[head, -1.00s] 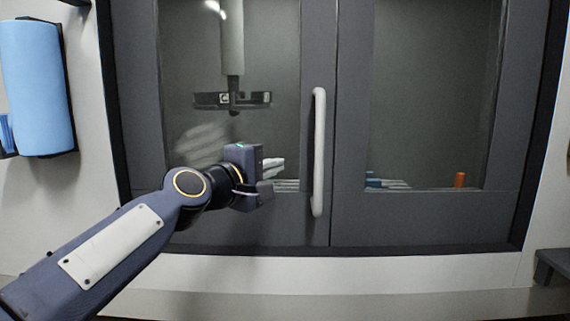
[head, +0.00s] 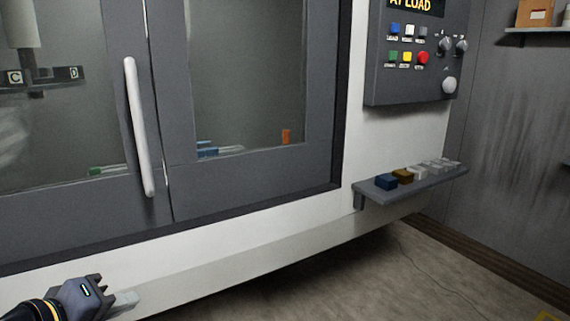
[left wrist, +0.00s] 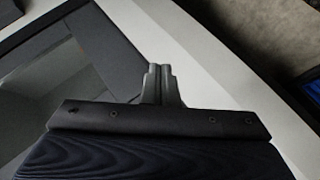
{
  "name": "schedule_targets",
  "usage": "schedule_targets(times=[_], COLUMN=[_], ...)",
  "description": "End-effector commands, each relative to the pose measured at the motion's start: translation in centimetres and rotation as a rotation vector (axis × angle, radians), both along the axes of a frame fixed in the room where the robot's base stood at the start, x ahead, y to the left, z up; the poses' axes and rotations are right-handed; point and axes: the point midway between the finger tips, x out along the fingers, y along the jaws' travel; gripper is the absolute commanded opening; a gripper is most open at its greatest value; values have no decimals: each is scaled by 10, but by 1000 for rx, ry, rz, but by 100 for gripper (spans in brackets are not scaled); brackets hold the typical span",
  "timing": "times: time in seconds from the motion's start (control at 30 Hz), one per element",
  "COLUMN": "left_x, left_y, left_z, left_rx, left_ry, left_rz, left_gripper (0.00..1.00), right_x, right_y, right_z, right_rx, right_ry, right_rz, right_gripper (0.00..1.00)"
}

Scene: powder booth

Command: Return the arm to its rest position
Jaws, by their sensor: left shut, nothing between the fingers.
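My left gripper (head: 122,299) is at the bottom left of the head view, low in front of the booth's white lower front. In the left wrist view its two fingers (left wrist: 158,84) are together with nothing between them. The fingertips are apart from the booth door handle (head: 139,127), which is up and to the right of them. My right gripper is not in view.
The booth's dark glazed doors (head: 247,75) are shut. To the right are a control panel (head: 416,50) with coloured buttons and a small shelf (head: 424,186) holding several small blocks. The floor (head: 350,275) below the shelf is clear apart from a thin cable.

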Motion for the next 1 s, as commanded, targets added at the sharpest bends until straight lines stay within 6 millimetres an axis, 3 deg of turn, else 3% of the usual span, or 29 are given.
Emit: schedule_targets(times=[0.03,0.1,0.3,0.47,0.5,1.0], left_x=[-16,-35,-85,-123,-120,-119], left_y=[-10,-20,-40,-50,-49,-48], left_z=[-25,-54,-120,-163,-139,-19], left_rx=[62,141,310,418,414,408], left_ry=[47,102,229,313,307,305], left_rz=[-62,-141,-336,-484,-476,-469], left_gripper=[0,0,0,0,0,0], right_x=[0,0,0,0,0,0], right_y=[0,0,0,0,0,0], right_z=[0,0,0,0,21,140], right_rx=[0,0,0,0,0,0], right_ry=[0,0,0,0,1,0], right_rz=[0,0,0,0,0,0], right_gripper=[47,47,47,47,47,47])
